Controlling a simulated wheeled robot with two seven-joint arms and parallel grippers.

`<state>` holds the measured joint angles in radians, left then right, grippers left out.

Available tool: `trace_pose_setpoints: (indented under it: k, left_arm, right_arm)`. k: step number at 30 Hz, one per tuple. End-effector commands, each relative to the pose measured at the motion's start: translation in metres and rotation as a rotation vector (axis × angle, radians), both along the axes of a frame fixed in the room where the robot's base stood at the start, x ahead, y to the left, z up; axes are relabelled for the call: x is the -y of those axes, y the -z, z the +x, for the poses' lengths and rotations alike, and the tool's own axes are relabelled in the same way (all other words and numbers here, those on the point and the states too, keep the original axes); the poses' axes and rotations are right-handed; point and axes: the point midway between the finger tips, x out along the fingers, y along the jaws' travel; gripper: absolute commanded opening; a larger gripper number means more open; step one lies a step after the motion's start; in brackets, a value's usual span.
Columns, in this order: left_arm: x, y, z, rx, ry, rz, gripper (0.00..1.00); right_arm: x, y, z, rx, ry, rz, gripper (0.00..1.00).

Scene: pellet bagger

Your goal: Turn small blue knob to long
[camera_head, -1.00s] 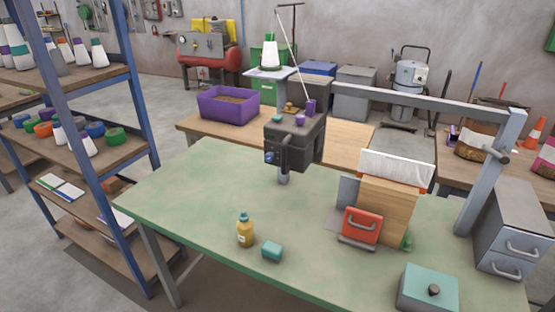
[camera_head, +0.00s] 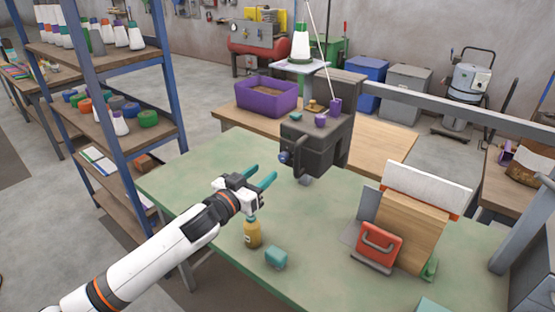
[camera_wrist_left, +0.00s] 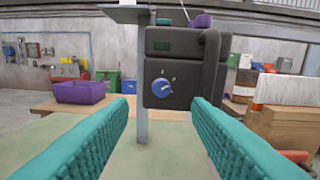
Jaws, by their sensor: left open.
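The small blue knob (camera_wrist_left: 162,88) is on the front face of the dark grey machine head (camera_wrist_left: 178,68), with pale marks around it. Its pointer looks turned toward the upper right, but I cannot read the marks. In the head view the knob (camera_head: 284,157) shows small on the left side of the machine (camera_head: 318,142). My left gripper (camera_head: 264,175) is open and empty, with its teal fingers pointing at the machine. In the left wrist view its fingers (camera_wrist_left: 160,125) lie either side of and below the knob, apart from it. My right gripper is not in view.
A yellow bottle (camera_head: 252,234) and a teal block (camera_head: 276,257) stand on the green table (camera_head: 325,225) near my left gripper. A dark handle (camera_wrist_left: 211,65) hangs right of the knob. A blue shelf (camera_head: 172,60) rises at left.

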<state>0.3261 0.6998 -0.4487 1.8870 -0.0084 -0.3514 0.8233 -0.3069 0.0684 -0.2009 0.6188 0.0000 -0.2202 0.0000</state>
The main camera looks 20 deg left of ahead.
Motion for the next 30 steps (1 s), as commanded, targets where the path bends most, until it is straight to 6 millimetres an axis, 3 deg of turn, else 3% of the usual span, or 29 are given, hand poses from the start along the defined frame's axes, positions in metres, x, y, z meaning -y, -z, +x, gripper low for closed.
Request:
trace_pose_setpoints:
  k: [3,9,15,23,30]
  left_arm:
    - [0.008,-0.004,0.025,0.002,0.000,-0.001,0.45]
    - [0.018,-0.002,0.054,0.001,0.000,0.000,0.45]
    - [0.022,0.000,0.066,0.000,0.001,0.001,0.45]
    - [0.022,0.000,0.067,0.000,0.001,0.002,0.45]
    - [0.022,0.000,0.066,0.000,0.000,0.002,0.07]
  right_arm:
    - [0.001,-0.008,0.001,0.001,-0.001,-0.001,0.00]
    - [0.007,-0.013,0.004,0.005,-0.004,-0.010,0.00]
    - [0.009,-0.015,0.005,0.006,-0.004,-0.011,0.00]
    - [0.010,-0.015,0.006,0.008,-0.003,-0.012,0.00]
    - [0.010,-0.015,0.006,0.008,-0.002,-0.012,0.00]
